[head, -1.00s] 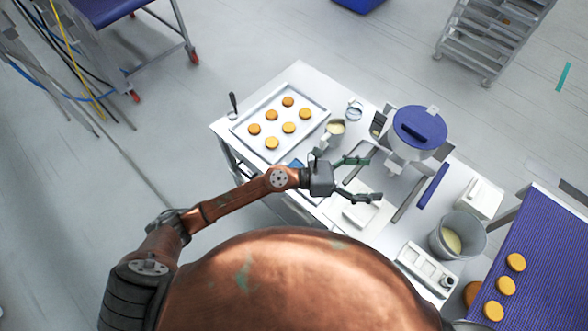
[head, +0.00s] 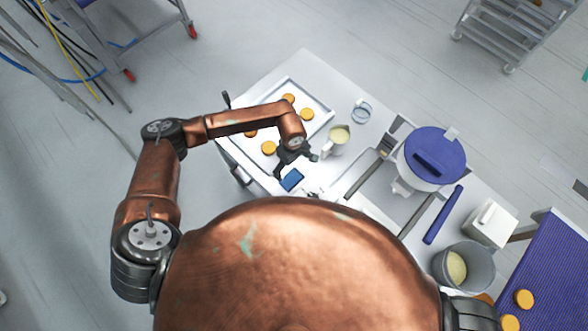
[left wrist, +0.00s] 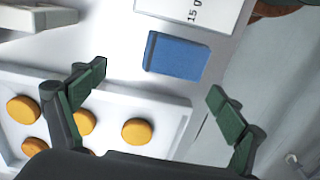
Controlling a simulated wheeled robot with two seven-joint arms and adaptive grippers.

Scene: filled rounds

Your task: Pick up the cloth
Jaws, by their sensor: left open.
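The cloth (head: 292,180) is a small blue folded block lying flat near the front edge of the white table. It also shows in the left wrist view (left wrist: 177,57), beyond the fingertips and between their lines. My left gripper (head: 296,166) is open and empty, pointing down close to the cloth and apart from it. In the left wrist view its two green-padded fingers (left wrist: 157,80) are spread wide. My right gripper is not in view.
A white tray (head: 322,113) with several orange rounds lies beside the cloth, partly under my left arm. A cream-filled jug (head: 338,138) stands right of the gripper. A machine with a blue lid (head: 435,155) and a grey bucket (head: 465,268) stand further right.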

